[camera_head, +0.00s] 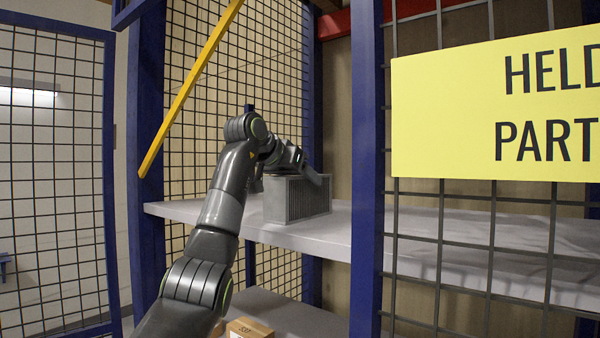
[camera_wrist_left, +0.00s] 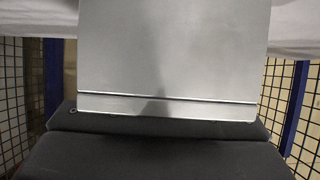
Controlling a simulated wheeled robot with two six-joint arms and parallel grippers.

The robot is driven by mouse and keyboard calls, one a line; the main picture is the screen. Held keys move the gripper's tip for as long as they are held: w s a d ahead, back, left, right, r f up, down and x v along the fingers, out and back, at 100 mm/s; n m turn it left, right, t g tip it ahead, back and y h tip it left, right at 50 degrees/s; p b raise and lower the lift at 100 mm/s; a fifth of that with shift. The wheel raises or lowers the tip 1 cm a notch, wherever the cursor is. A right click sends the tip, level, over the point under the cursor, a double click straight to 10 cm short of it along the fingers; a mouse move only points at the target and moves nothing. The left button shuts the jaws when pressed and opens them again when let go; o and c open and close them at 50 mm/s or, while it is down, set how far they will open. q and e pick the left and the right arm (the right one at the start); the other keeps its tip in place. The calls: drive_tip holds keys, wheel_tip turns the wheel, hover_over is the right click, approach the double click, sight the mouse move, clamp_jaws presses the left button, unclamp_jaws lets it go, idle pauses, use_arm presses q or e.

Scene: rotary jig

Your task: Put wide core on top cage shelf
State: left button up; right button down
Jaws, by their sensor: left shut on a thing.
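The wide core (camera_head: 298,199) is a grey block with fine fins on its side, at the top cage shelf (camera_head: 410,238). Its underside is at the shelf surface, and I cannot tell whether it rests there or hangs just above. My left gripper (camera_head: 293,174) reaches in from the left and is shut on the core from above. In the left wrist view the core's smooth metal face (camera_wrist_left: 175,55) fills the middle, with the dark gripper (camera_wrist_left: 155,145) below it. My right gripper is not in view.
A yellow bar (camera_head: 190,88) slants across the opening at upper left. A blue post (camera_head: 367,160) and mesh with a yellow sign (camera_head: 450,120) stand to the right. A cardboard box (camera_head: 250,328) sits on the lower shelf (camera_head: 300,315). The top shelf right of the core looks clear.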

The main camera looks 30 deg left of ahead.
use_arm(q)
drive_tip(key=shift+s+d+r, duration=0.15)
drive_tip(key=shift+r, duration=0.1)
drive_tip(key=shift+f, duration=0.1)
drive_tip(key=o, duration=1.3)
drive_tip(key=shift+f, duration=0.2)
drive_tip(key=o, duration=0.5)
drive_tip(key=shift+c, duration=0.2)
drive_tip(key=shift+r, duration=0.1)
